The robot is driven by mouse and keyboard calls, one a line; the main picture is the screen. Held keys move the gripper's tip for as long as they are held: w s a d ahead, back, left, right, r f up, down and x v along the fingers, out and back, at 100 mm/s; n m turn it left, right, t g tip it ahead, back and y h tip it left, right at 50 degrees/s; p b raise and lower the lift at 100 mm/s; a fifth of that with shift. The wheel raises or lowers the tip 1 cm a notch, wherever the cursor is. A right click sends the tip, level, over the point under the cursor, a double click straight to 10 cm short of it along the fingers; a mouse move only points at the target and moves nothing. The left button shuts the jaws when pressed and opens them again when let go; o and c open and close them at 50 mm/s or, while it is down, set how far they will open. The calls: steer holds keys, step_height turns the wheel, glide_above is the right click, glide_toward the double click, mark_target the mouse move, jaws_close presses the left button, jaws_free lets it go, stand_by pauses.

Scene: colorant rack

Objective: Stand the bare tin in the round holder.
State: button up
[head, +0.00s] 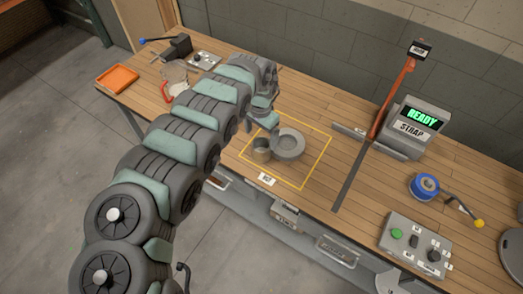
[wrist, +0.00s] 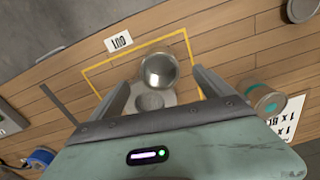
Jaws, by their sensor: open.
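The bare tin (head: 262,151) is a plain grey metal can. It appears upright on the bench, just left of the round holder (head: 289,144), a grey ring with a recess that looks empty. In the wrist view the tin's shiny round top (wrist: 159,70) shows between my fingertips, and the holder (wrist: 151,101) lies partly behind my gripper body. My gripper (head: 262,122) is open above the tin and holder; in the wrist view its fingers (wrist: 161,79) are spread wide either side of the tin, with gaps. Height above the tin is hard to tell.
A yellow outline (head: 318,160) with an OUT label (head: 267,179) surrounds tin and holder. A teal-banded tin (wrist: 265,99) stands beside the right finger. A strap machine (head: 413,128) reads READY, with a red lever (head: 391,95). An orange tray (head: 117,77) lies at left.

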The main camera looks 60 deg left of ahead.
mark_target(262, 146)
steer(key=shift+f, duration=0.95)
steer(key=f, duration=0.4)
steer(key=shift+w+d+f, duration=0.1)
steer(key=shift+w, duration=0.15)
steer(key=shift+s+f, duration=0.1)
steer(key=shift+f, duration=0.4)
steer(key=c, duration=1.6)
steer(key=shift+o, duration=0.2)
steer(key=shift+r, duration=0.1)
